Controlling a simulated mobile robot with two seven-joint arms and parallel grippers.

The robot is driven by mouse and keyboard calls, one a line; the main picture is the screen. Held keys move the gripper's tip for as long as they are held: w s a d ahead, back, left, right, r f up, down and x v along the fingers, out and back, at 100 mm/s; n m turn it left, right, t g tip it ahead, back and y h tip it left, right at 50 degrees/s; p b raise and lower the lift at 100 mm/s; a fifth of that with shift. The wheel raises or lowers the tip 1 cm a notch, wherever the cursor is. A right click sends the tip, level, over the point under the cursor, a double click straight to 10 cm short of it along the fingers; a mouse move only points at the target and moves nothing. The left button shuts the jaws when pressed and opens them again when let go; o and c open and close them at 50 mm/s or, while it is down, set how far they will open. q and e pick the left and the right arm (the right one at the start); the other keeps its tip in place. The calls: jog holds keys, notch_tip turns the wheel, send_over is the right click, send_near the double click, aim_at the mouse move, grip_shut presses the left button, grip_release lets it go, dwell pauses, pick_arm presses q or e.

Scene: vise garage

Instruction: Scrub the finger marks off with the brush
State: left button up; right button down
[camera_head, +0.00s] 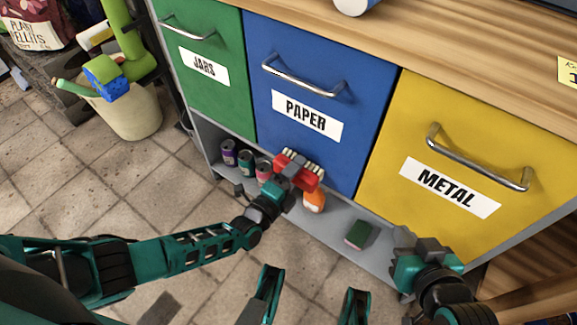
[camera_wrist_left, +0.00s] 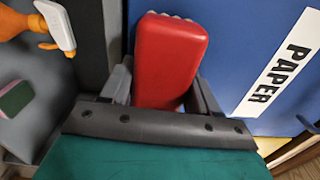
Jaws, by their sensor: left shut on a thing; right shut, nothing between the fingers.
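A red brush (camera_head: 308,177) with white bristles is in my left gripper (camera_head: 289,180), which is shut on it. The bristles point up and toward the blue PAPER drawer front (camera_head: 330,85). In the left wrist view the red brush back (camera_wrist_left: 168,62) sits between the fingers, close to the blue front; I cannot tell whether the bristles touch it. No finger marks can be made out on the blue, green (camera_head: 215,60) or yellow (camera_head: 390,190) fronts. My right gripper (camera_head: 428,247) is shut and empty, low before the yellow METAL front.
A low grey shelf under the fronts holds several cans (camera_head: 246,162), an orange spray bottle (camera_head: 314,201) and a green sponge (camera_head: 358,234). Metal handles (camera_head: 305,76) stick out from the fronts. A cream bin (camera_head: 132,110) stands left. The wooden worktop (camera_head: 450,45) is above.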

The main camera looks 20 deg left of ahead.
aim_at(287, 163)
pick_arm(q)
jog(key=shift+s+d, duration=0.4)
jog(key=shift+d, duration=0.45)
jog(key=shift+s+d, duration=0.1)
jog(key=shift+s, duration=0.1)
jog(key=shift+w+a, duration=0.3)
jog(key=shift+a, duration=0.4)
jog(key=shift+w+a, duration=0.35)
jog(key=shift+a, duration=0.3)
jog(key=shift+w+a, duration=0.3)
jog(key=shift+a, duration=0.4)
jog(key=shift+w+r+p, duration=0.2)
jog(key=shift+r+p, duration=0.5)
jog(key=shift+r, duration=0.1)
jog(key=shift+s+d+p, duration=0.1)
jog(key=shift+s+d, duration=0.15)
jog(key=shift+d, duration=0.4)
jog(key=shift+s+d+p, duration=0.15)
jog(key=shift+s+d, duration=0.05)
jog(key=shift+d, duration=0.4)
jog(key=shift+s+d+p, duration=0.1)
jog(key=shift+s+d, duration=0.15)
jog(key=shift+d, duration=0.4)
jog(key=shift+s, duration=0.1)
